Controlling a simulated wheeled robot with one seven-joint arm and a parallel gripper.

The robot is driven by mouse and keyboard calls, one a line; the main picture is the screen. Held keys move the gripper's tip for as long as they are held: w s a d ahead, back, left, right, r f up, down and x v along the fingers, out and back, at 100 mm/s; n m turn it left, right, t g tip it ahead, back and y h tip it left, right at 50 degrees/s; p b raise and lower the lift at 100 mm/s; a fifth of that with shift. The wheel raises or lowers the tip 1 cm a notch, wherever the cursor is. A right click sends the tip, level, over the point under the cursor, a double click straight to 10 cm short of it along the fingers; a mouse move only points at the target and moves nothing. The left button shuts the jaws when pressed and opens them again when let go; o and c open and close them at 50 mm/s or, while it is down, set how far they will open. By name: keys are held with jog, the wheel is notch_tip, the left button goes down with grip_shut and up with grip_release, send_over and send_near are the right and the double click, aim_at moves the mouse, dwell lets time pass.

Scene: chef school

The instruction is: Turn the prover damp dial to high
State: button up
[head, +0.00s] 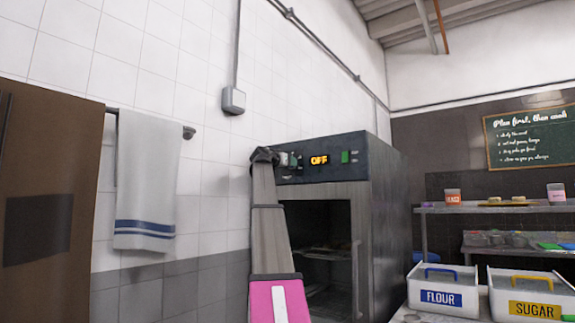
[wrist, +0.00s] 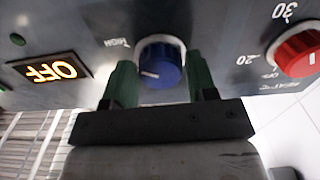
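The prover (head: 385,190) stands against the tiled wall, with its control panel along the top front. A blue dial (wrist: 160,65) with a short white pointer mark shows in the wrist view, and a "HIGH" label (wrist: 118,43) is printed to its left. The pointer faces toward the lower left of that picture, away from the label. My gripper (wrist: 162,78) is open, with one green finger on each side of the blue dial. The fingers are very close to the dial; contact is unclear. In the head view my gripper (head: 265,156) covers the panel's left part.
A red dial (wrist: 297,53) with heat numbers sits right of the blue one in the wrist view. The lit display (head: 319,160) reads OFF. A towel (head: 147,180) hangs at left. Flour (head: 443,275) and sugar (head: 530,285) bins stand at lower right.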

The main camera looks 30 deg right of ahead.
jog(key=shift+o, duration=0.9)
jog(key=v, duration=1.1)
jog(key=shift+d, duration=0.1)
